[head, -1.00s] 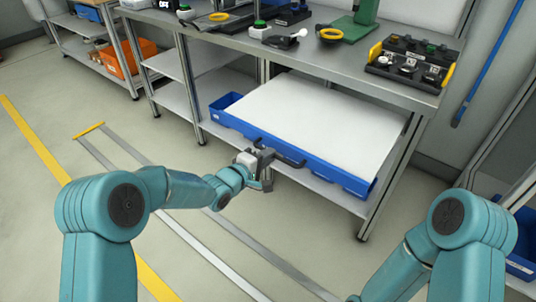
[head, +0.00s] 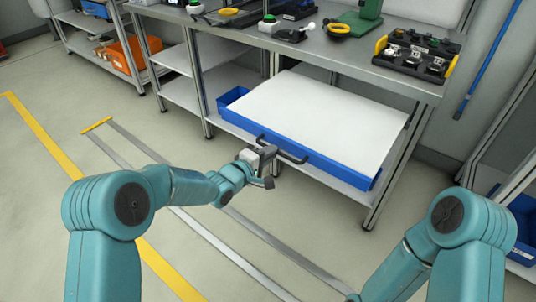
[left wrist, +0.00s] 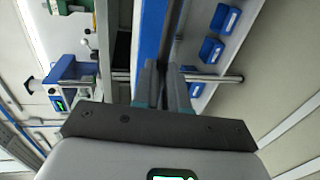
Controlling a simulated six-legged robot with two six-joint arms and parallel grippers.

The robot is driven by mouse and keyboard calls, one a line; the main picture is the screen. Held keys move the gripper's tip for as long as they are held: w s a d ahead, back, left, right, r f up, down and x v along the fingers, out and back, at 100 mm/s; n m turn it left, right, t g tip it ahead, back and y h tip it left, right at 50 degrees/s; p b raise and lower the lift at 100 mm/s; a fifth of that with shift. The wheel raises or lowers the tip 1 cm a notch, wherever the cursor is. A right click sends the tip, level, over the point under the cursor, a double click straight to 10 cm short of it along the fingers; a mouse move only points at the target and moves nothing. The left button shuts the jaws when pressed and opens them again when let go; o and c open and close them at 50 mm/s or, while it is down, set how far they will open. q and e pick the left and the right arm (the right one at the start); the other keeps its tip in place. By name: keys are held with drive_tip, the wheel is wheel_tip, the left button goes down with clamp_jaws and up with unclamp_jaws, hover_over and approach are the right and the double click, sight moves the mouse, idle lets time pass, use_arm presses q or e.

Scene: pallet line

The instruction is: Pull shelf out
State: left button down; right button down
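The pull-out shelf (head: 320,115) has a white top and a blue front edge. It sits below the workbench in the head view and juts out towards me. A dark handle (head: 292,157) runs along its front. My left gripper (head: 265,165) is at the handle's left part. In the left wrist view its fingers (left wrist: 164,88) are close together, with the dark handle (left wrist: 178,32) running in between them beside the blue front. They appear shut on it, though the contact is partly hidden. My right gripper is out of view; only its arm shows.
The workbench (head: 330,62) above carries tools, green button boxes and a dark tray. A blue bin (head: 232,97) shows at the shelf's left. A rack with an orange bin (head: 125,54) stands at the back left. The floor in front is open, with flat metal strips.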

use_arm(q)
drive_tip(key=c, duration=1.2)
unclamp_jaws()
drive_tip(key=shift+s+a, duration=0.1)
drive_tip(key=shift+a, duration=0.05)
drive_tip(key=shift+o, duration=0.2)
drive_tip(key=p+v, duration=0.2)
drive_tip(key=v, duration=1.4)
drive_tip(key=shift+f, duration=0.1)
